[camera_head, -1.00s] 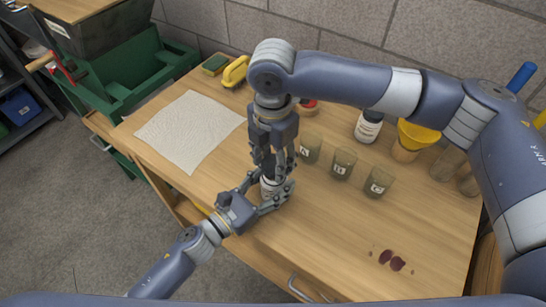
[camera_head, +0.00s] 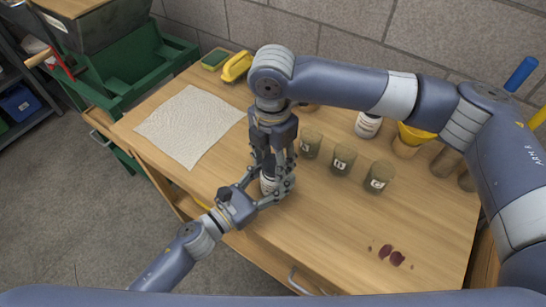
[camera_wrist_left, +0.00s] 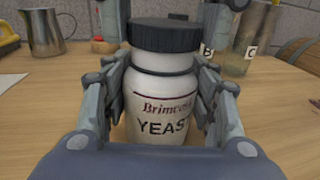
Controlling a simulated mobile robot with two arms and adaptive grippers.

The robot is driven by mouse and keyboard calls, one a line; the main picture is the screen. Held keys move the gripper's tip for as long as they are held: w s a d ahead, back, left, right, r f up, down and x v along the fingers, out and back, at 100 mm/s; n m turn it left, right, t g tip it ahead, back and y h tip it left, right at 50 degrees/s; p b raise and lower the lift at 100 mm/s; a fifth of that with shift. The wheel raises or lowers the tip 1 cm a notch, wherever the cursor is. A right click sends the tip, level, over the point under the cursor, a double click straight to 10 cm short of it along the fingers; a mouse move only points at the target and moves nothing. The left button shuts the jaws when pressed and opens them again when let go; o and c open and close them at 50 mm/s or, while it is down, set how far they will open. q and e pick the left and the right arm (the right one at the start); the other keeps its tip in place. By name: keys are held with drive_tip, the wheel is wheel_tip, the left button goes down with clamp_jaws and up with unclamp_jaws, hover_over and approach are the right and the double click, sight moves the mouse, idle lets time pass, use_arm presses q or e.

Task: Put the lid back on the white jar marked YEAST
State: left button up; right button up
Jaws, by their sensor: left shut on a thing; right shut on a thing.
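The white jar marked YEAST (camera_wrist_left: 160,105) stands upright in the left wrist view, between the fingers of my left gripper (camera_wrist_left: 165,115). In the head view only a little of the jar (camera_head: 267,187) shows between the grippers. My left gripper (camera_head: 268,194) is shut around its body from the front left. The dark lid (camera_wrist_left: 165,36) sits level on the jar's mouth; whether it is fully seated I cannot tell. My right gripper (camera_head: 274,172) comes straight down over the jar and is shut on the lid. In the head view the fingers hide the lid.
Several labelled beakers (camera_head: 342,161) stand right of the grippers. Behind them are a dark-capped bottle (camera_head: 368,124) and a yellow funnel (camera_head: 415,134). A white cloth (camera_head: 190,125) lies at left.

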drive_tip(key=shift+f, duration=0.45)
